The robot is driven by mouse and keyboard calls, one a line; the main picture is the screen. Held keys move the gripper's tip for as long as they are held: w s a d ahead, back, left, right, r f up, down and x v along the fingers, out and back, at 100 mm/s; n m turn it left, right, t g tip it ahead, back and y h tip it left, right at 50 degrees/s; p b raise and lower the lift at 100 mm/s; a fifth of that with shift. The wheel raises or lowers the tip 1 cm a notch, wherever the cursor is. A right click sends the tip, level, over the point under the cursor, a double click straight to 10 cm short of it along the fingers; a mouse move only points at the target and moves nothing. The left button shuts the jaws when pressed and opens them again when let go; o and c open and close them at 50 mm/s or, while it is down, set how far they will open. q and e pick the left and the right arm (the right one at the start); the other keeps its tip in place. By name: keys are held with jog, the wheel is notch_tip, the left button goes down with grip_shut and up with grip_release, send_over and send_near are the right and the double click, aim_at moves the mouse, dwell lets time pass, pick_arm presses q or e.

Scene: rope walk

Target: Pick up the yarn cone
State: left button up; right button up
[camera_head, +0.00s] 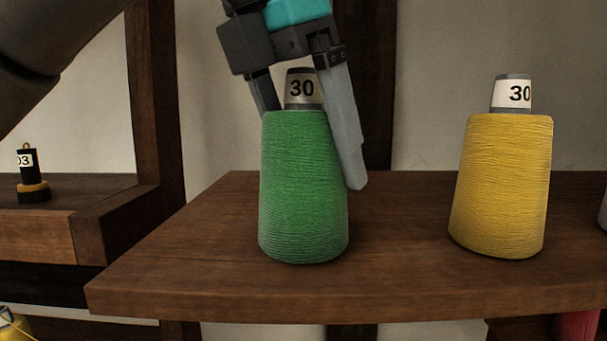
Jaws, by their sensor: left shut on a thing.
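A green yarn cone (302,190) stands upright on the wooden shelf (190,260), with a grey top and a white label reading 30. My left gripper (310,145) comes down from above and is shut on the green cone, one finger behind its left side and the other along its right side. The cone's base appears to be at the shelf surface; I cannot tell whether it is lifted. A yellow yarn cone (502,185), also labelled 30, stands upright to the right, apart from the gripper. My right gripper is not in view.
A small black and brass weight-like object (33,175) stands on a lower wooden ledge (40,225) at the left. A dark wooden post (157,90) rises behind the shelf's left end. The shelf between the two cones is clear. A pale object is cut off at the right edge.

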pick_arm(q)
jog(key=shift+c, duration=0.7)
jog(key=shift+r, duration=0.15)
